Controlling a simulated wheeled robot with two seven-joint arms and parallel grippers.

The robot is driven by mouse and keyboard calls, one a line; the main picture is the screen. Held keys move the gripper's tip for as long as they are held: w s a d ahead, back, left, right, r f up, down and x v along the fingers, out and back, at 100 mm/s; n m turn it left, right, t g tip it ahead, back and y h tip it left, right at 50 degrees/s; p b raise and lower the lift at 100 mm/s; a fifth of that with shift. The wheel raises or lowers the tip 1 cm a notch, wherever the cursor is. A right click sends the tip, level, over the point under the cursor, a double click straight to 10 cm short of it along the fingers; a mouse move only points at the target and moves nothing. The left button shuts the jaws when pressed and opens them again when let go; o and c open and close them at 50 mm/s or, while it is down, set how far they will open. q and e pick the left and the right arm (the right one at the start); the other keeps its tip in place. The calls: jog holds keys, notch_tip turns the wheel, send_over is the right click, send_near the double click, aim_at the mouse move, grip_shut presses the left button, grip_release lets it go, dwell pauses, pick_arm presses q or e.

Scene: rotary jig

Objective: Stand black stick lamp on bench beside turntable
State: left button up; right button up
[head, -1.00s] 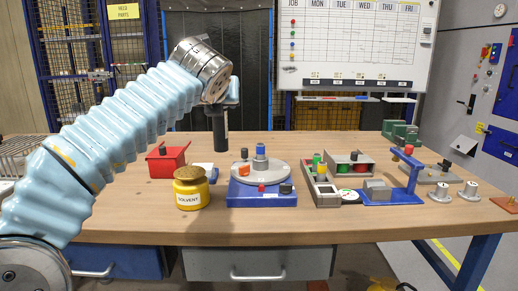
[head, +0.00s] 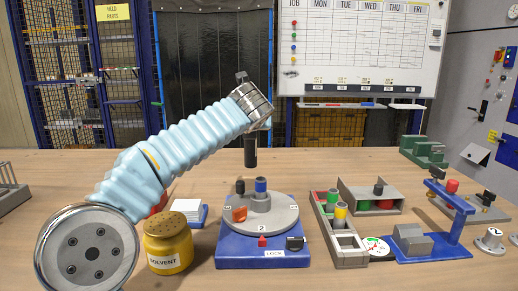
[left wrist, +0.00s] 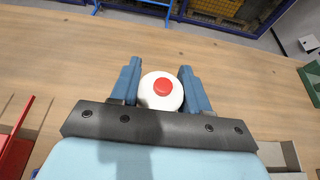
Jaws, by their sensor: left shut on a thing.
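The black stick lamp (head: 250,152) hangs upright below my left wrist in the head view, behind the turntable. Its upper part is hidden by my arm. In the left wrist view its round white end with a red button (left wrist: 162,88) sits between the two blue fingers of my left gripper (left wrist: 159,78), which is shut on it. I cannot tell whether its lower end touches the bench. The turntable (head: 287,218) is a grey disc on a blue base, carrying an orange part, a blue-topped part and a black knob. My right gripper is in neither view.
The yellow solvent jar (head: 168,246) and a white pad on a blue tray (head: 190,217) are left of the turntable. A grey parts tray (head: 347,247), a dial (head: 376,247) and a blue stand (head: 440,246) are right. The bench (head: 300,170) behind the turntable is bare.

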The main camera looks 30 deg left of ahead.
pick_arm(q)
jog(key=w+f, duration=0.3)
jog(key=f, duration=0.4)
jog(key=shift+w+d+f, duration=0.15)
jog(key=shift+d, duration=0.2)
jog(key=shift+f, duration=0.1)
jog(key=o, duration=1.2)
jog(key=b+v, duration=0.1)
jog(key=v, duration=1.1)
